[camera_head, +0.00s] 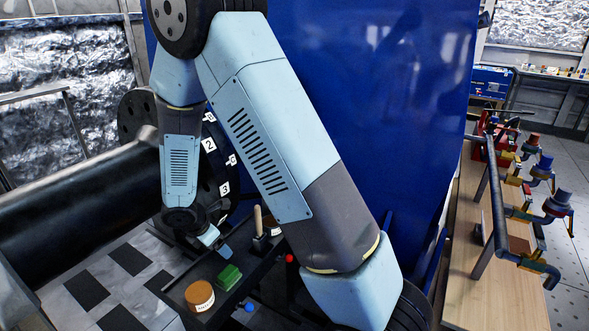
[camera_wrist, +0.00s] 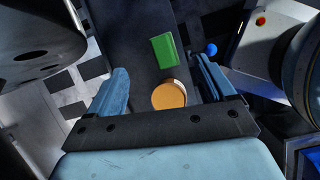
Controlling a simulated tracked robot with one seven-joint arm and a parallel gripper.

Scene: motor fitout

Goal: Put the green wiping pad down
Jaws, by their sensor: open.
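The green wiping pad (camera_head: 229,277) lies flat on a dark narrow shelf (camera_head: 178,289), just behind a jar with an orange-brown lid. In the wrist view the pad (camera_wrist: 164,50) shows ahead of my fingertips, lying on the dark surface. My gripper (camera_head: 218,246) is above the shelf, up and to the left of the pad in the head view. In the wrist view my gripper (camera_wrist: 161,66) has its blue fingers wide apart with nothing held between them. The pad looks apart from both fingers.
The jar (camera_head: 200,296) stands near the pad; its lid (camera_wrist: 169,95) appears between my fingers in the wrist view. A wooden-handled tool (camera_head: 258,222) stands farther along the shelf. A blue knob (camera_head: 249,307) and a red knob (camera_head: 290,258) are close by. A large black cylinder (camera_head: 85,215) lies left.

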